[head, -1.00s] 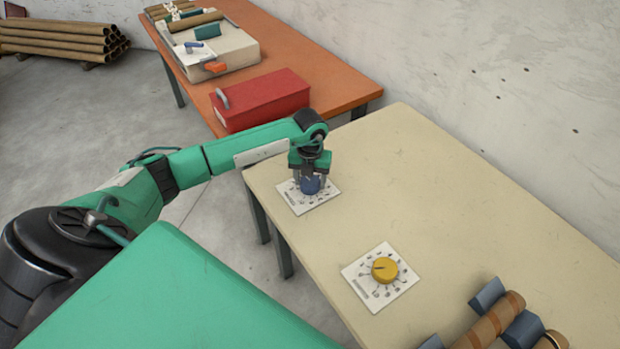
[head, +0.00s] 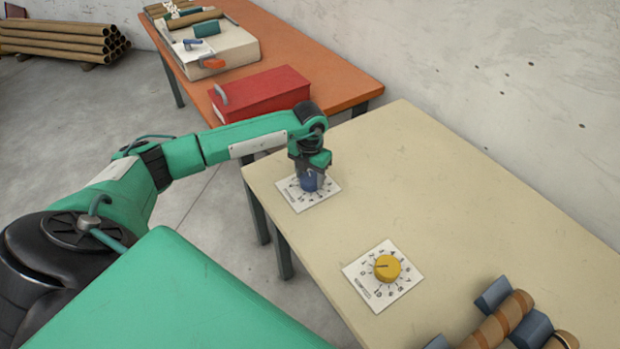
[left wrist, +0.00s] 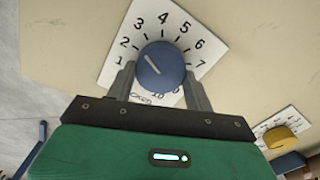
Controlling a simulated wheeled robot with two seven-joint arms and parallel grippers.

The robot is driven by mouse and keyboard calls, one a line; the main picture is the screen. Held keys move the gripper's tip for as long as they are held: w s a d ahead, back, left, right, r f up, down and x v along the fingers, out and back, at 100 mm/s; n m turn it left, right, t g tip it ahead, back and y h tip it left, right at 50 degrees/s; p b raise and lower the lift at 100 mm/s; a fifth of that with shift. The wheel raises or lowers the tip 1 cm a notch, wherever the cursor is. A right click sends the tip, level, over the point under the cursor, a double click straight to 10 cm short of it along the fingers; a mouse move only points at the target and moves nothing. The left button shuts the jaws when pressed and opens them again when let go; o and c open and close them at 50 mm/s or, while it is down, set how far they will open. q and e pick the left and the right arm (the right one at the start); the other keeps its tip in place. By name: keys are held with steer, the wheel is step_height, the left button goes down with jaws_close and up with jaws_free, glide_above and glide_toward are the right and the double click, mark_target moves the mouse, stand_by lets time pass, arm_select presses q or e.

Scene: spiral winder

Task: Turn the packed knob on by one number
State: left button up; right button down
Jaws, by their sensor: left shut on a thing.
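A blue knob (head: 309,183) sits on a white numbered dial plate (head: 324,202) near the far left end of the cream table. My left gripper (head: 310,178) points down over it, shut on the blue knob with one finger on each side. In the left wrist view the blue knob (left wrist: 158,70) has a pale pointer line aimed up-left, closest to the 2. The numbers 1 to 7 show around it. The dial's label is partly hidden by the gripper; its visible end looks like "CKED". My right gripper is not in view.
A yellow knob (head: 387,267) on a similar dial plate sits nearer on the cream table (head: 450,200). Brown tubes and blue blocks (head: 510,318) lie at the near right. A red box (head: 262,95) stands on the orange table behind. The cream table's middle is clear.

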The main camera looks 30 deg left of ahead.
arm_select(q)
steer(key=shift+m, duration=0.4)
steer(key=shift+m+b, duration=0.3)
steer(key=shift+b, duration=0.05)
steer(key=o, duration=1)
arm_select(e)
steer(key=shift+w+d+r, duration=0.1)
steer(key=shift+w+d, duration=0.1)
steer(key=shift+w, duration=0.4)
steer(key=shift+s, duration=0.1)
